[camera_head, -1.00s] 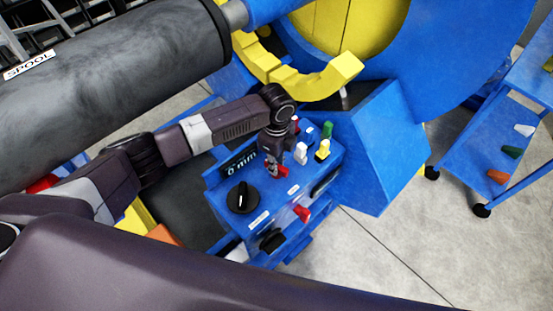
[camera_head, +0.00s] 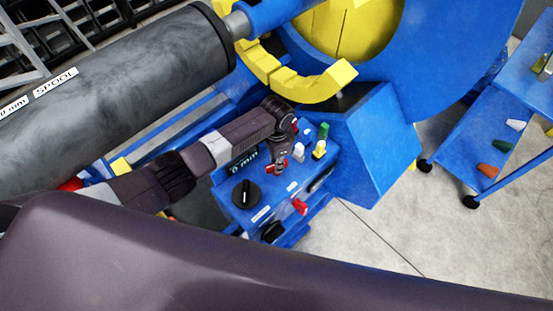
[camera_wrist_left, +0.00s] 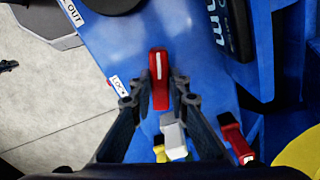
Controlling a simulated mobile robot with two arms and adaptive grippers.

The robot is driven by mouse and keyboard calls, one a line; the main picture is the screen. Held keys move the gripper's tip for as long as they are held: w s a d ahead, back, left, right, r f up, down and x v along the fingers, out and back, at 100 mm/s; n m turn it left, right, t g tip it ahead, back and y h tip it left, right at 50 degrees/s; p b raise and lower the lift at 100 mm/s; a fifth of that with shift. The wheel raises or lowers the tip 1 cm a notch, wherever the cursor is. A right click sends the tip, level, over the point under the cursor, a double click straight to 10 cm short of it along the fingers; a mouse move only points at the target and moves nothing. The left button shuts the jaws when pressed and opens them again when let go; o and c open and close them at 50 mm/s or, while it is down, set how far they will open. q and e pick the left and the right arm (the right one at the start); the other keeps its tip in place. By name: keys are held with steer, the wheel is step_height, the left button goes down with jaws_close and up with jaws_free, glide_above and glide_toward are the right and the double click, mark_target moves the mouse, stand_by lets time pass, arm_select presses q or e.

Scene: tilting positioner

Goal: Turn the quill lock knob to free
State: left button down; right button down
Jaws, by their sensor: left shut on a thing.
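The quill lock knob is a red lever knob with a white line (camera_wrist_left: 159,80), beside a label that seems to read LOCK (camera_wrist_left: 118,87) on the blue panel. My left gripper (camera_wrist_left: 157,98) has a finger on each side of this knob and is shut on it. In the head view my left gripper (camera_head: 280,166) reaches down onto the top of the blue control box (camera_head: 236,214), with red showing at its fingertips. The fingers partly hide the knob there. The white line runs nearly along the picture's vertical in the wrist view. My right gripper is not in view.
Close by stand a white lever (camera_head: 299,150), a yellow one (camera_head: 320,149), a green one (camera_head: 324,131) and a large black dial (camera_head: 246,193). A red knob (camera_head: 299,206) sits on the box's front. The grey spool (camera_head: 120,75) lies behind my left arm. A blue cart (camera_head: 490,135) stands right.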

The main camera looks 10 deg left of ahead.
arm_select(q)
steer(key=shift+w+r+n+p, duration=0.1)
steer(key=shift+n+p, duration=0.85)
steer(key=shift+n, duration=1.05)
steer(key=c, duration=1.8)
jaws_free()
steer(key=shift+c, duration=0.2)
step_height(320, 180, up, 12)
